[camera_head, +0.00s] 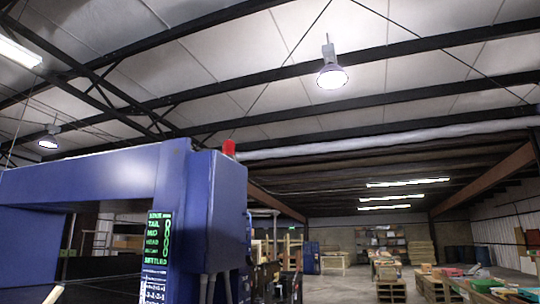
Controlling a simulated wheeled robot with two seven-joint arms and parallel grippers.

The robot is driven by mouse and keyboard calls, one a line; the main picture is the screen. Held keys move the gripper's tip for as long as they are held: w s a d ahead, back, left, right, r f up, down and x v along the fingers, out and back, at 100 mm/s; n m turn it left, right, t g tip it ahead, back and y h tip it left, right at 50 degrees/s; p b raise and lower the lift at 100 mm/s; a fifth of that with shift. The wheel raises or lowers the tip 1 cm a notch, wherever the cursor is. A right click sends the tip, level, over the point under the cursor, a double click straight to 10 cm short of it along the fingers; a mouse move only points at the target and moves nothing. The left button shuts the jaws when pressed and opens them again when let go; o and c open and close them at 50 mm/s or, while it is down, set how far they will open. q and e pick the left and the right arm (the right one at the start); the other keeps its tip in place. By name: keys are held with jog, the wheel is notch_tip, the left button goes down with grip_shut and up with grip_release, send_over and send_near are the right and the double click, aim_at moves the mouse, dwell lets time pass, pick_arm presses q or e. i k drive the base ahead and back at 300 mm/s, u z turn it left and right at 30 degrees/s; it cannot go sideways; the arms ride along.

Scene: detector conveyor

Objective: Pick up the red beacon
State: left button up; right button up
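The red beacon (229,148) is a small red cylinder standing upright at the top of the blue detector housing (228,200), near its right side. Its lower end is partly hidden by the housing's top edge. I see nothing touching the beacon. Neither of my grippers can be made out in the head view.
A blue arch (90,180) extends left from the housing. A display panel (160,237) with green text, one line reading SETTLED, is on its front. Dark equipment stands at the housing's lower right. Work tables with pallets (390,288) are farther right, with open floor between.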

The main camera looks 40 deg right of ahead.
aim_at(228, 146)
jog(key=z, duration=1.15)
jog(key=k, duration=0.2)
jog(key=z, duration=0.8)
jog(key=i, duration=1.6)
jog(key=u, duration=1.35)
jog(key=i, duration=0.55)
jog(key=u, duration=0.7)
